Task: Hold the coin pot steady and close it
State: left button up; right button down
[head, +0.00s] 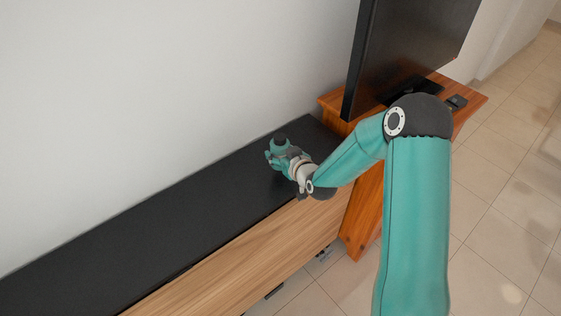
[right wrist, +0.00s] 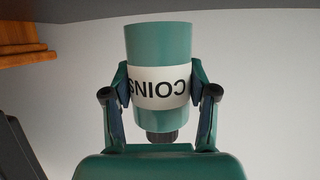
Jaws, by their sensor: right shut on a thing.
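The coin pot (right wrist: 160,112) is a teal cylinder with a white band reading COINS. The lettering is upside down in the right wrist view, where the black surface is at the top. A narrower dark piece (right wrist: 160,137) sits at the pot's end away from that surface. My right gripper (right wrist: 158,84) is shut on the pot, one finger on each side of the band. In the head view the pot (head: 280,138) is small and partly hidden by my right gripper (head: 281,156). I cannot tell whether its base touches the surface. My left gripper is not in view.
The long black-topped cabinet (head: 150,220) with a wood front stands against the pale wall; its top is bare to the left. A dark screen (head: 410,45) stands on an orange wooden stand (head: 332,102) at the right. Tiled floor lies in front.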

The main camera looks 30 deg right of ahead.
jog(key=shift+f, duration=1.9)
jog(key=shift+c, duration=1.6)
grip_release()
jog(key=b+v, duration=0.1)
jog(key=v, duration=1.1)
jog(key=shift+b, duration=0.35)
